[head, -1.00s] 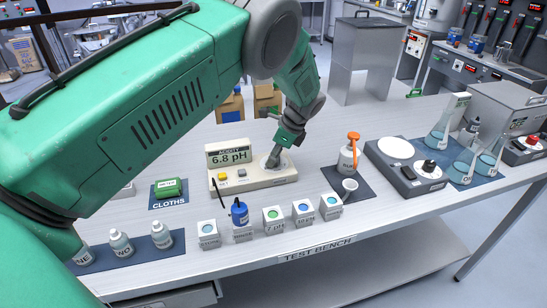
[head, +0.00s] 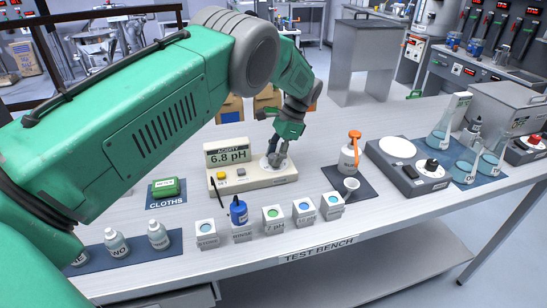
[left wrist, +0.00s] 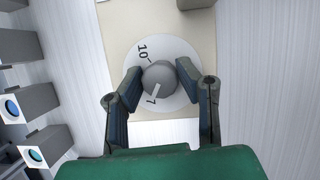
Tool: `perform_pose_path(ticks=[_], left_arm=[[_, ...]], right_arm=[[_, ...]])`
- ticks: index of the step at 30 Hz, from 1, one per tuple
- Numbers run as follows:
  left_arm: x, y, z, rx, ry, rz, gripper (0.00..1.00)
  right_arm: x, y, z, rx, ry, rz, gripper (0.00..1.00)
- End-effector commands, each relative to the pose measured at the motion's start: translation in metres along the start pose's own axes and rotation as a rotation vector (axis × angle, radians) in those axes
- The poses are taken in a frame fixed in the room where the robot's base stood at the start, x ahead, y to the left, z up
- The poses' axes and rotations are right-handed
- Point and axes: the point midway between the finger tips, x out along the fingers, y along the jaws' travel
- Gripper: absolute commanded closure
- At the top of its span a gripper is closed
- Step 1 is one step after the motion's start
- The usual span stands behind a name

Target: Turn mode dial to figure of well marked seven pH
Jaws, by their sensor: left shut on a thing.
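The acidity meter (head: 250,177) is a cream box on the bench, with a display reading 6.8 pH. Its mode dial (left wrist: 160,76) is a grey round knob on a white disc marked 10 and 7. A pale line on the knob points toward the 7. My left gripper (left wrist: 160,72) is shut on the mode dial, a finger at each side; it also shows over the meter's right end in the head view (head: 277,160). The well marked 7 pH (head: 274,220) is a white block with a green top, in the front row. My right gripper is not in view.
A wash bottle (head: 349,157) and small cup (head: 349,188) stand right of the meter.

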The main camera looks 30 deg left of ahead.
Motion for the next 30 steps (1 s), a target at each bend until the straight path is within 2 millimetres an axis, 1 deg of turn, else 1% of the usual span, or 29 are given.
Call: perform_pose_path(ticks=[1, 14, 15, 16, 25, 28, 30], left_arm=[[-0.004, 0.0, -0.004, -0.004, 0.016, -0.005, 0.99], [-0.005, -0.001, -0.004, -0.011, 0.016, -0.003, 0.99], [-0.005, -0.001, -0.004, -0.011, 0.016, -0.004, 0.57], [-0.004, -0.001, -0.003, -0.011, 0.015, -0.003, 0.51], [-0.003, -0.001, 0.001, -0.011, 0.008, 0.0, 0.51], [-0.007, -0.001, 0.001, -0.011, 0.008, 0.0, 0.51], [-0.016, -0.001, 0.0, -0.011, 0.009, -0.001, 0.51]], right_arm=[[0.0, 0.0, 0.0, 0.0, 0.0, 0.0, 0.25], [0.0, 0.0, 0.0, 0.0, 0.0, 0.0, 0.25], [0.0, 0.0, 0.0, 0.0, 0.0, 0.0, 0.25], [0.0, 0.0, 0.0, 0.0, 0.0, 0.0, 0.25], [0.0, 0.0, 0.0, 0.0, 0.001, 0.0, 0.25], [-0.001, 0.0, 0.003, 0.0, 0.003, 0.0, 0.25], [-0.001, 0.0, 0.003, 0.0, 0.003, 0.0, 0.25]])
